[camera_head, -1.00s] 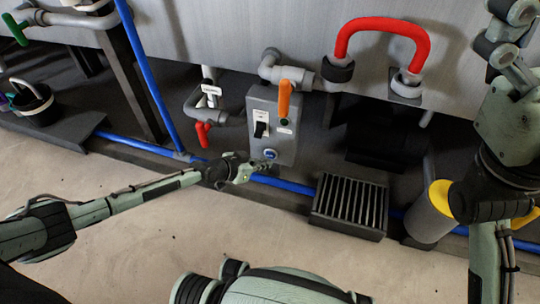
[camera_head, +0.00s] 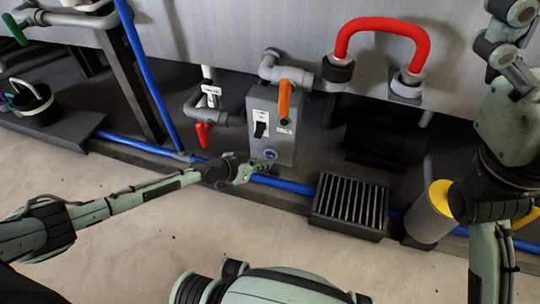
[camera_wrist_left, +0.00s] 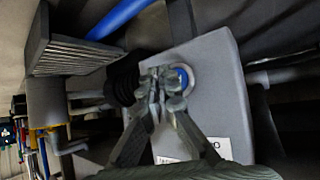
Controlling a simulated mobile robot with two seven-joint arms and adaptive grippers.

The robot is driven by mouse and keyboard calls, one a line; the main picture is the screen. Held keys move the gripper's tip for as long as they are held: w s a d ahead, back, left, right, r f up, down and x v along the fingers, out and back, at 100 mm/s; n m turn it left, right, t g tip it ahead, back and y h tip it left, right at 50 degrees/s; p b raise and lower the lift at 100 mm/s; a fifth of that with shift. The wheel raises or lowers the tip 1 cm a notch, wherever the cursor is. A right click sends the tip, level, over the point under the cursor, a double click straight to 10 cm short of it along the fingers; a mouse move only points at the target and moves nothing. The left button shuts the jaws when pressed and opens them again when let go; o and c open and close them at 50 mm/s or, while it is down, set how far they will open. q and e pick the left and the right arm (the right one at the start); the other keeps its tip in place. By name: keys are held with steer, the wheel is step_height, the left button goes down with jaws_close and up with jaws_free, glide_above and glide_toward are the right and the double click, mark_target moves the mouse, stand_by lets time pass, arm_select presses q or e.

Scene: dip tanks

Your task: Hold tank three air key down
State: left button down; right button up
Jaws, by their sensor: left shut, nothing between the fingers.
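The round blue key (camera_head: 270,154) sits low on the front of a grey control box (camera_head: 287,150) under the tank. In the wrist view the blue key (camera_wrist_left: 183,77) has a pale ring and is partly covered by my fingertips. My left gripper (camera_head: 266,168) is shut and empty, just below and in front of the key. In the wrist view its closed fingertips (camera_wrist_left: 163,88) overlap the key's left side. I cannot tell whether they touch or press it.
An orange handle (camera_head: 284,98) and a black switch (camera_head: 261,129) are higher on the box. A red valve handle (camera_head: 203,134) is to its left. A slatted dark grate (camera_head: 350,203) and a yellow-topped grey cylinder (camera_head: 429,216) stand to the right. A blue pipe (camera_head: 293,187) runs behind.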

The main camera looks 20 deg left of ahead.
arm_select(q)
steer(key=shift+w, duration=0.1)
steer(key=shift+w, duration=0.35)
steer(key=shift+w+d, duration=0.1)
steer(key=shift+w, duration=0.35)
stand_by(1.8)
steer(key=shift+s, duration=0.15)
steer(key=shift+s+p, duration=0.45)
steer(key=shift+s, duration=0.3)
steer(key=shift+s+p, duration=1.45)
steer(key=shift+s, duration=1.05)
